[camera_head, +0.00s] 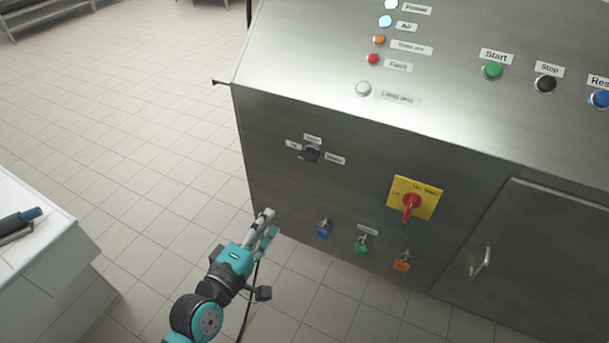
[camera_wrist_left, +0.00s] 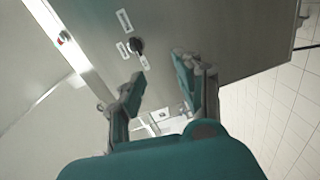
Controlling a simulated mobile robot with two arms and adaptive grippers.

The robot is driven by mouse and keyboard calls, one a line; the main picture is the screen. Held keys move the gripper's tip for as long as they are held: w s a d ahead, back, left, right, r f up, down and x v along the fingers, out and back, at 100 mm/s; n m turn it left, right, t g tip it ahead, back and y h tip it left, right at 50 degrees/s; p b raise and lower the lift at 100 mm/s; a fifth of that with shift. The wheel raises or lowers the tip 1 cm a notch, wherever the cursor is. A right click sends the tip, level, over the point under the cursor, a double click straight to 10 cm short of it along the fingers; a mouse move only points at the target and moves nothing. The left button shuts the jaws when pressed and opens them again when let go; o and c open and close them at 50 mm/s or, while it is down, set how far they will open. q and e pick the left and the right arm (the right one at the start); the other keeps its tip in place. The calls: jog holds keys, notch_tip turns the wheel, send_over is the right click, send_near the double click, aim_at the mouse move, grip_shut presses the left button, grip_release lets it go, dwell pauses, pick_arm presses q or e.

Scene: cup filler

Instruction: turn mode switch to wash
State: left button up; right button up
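The mode switch (camera_head: 310,155) is a small black knob on the steel front panel of the machine. Small white labels sit to its left, above it and to its right; their print is too small to read surely, and I cannot tell which label the knob points at. My left gripper (camera_head: 268,229) is below and left of the switch, near the panel's left edge, apart from the switch. In the left wrist view, the gripper's two fingers (camera_wrist_left: 158,84) are spread with nothing between them, and the switch (camera_wrist_left: 136,46) shows beyond them. My right gripper is not in view.
A red rotary switch on a yellow plate (camera_head: 414,198) sits right of the mode switch. Blue (camera_head: 323,231), green (camera_head: 361,245) and orange (camera_head: 402,263) fittings stick out lower down. Buttons and lamps are on the sloped top. A white counter (camera_head: 35,245) stands at left; tiled floor lies between.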

pick_arm(q)
notch_tip(320, 180, up, 4)
send_near(306, 160)
jog(key=shift+n+t+h, duration=0.3)
jog(key=shift+t, duration=0.1)
jog(key=x, duration=0.9)
jog(key=shift+f, duration=0.25)
grip_shut()
